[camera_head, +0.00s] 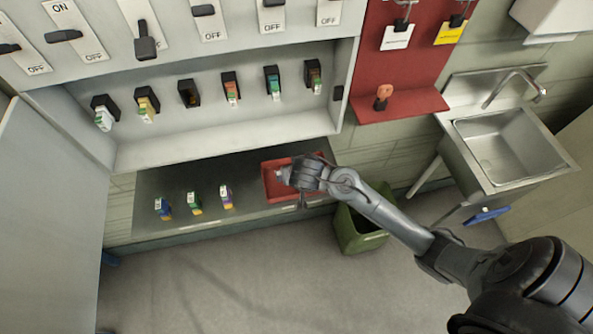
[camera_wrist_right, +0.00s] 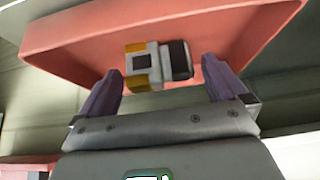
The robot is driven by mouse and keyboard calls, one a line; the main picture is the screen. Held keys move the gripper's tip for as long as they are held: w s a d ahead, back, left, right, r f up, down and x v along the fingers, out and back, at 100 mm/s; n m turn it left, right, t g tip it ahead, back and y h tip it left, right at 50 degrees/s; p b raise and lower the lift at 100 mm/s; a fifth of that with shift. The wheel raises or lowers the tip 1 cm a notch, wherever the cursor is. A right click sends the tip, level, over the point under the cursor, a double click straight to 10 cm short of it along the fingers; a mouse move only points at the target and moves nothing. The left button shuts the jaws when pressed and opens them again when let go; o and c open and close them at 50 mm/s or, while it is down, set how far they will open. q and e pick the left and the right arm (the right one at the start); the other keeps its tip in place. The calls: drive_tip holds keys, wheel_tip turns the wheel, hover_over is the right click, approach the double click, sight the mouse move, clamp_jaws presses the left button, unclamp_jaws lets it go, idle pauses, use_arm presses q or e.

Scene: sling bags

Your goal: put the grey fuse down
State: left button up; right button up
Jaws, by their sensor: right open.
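The grey fuse (camera_wrist_right: 158,65), with yellow parts and a dark end, lies in the red tray (camera_wrist_right: 65,50) in the right wrist view. My right gripper (camera_wrist_right: 158,80) is open, and its two purple fingers stand apart on either side of the fuse, with visible gaps to it. In the head view my right gripper (camera_head: 284,175) is over the red tray (camera_head: 270,189) on the low shelf and hides the fuse there. My left gripper is not in view.
Several fuses, including a blue one (camera_head: 163,209), stand on the grey shelf (camera_head: 160,182) left of the tray. Above is a row of fuse holders; one holder (camera_head: 188,93) looks empty. A green bin (camera_head: 352,238) stands below right, near a sink (camera_head: 500,150).

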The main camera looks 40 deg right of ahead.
drive_tip(key=p+v, duration=0.2)
drive_tip(key=v, duration=0.9)
drive_tip(key=s+a+f+n+g+y, duration=0.1)
drive_tip(key=s+a+f+n, duration=0.1)
drive_tip(key=s+f+n, duration=0.2)
drive_tip(key=s+a+f+n+g+y, duration=0.1)
drive_tip(key=s+a+f+n+y, duration=0.1)
drive_tip(key=s, duration=0.9)
wheel_tip(320, 180, down, 2)
drive_tip(key=shift+s+a+n, duration=0.3)
drive_tip(key=shift+a+n, duration=0.55)
drive_tip(key=shift+n, duration=0.15)
drive_tip(key=shift+p, duration=0.3)
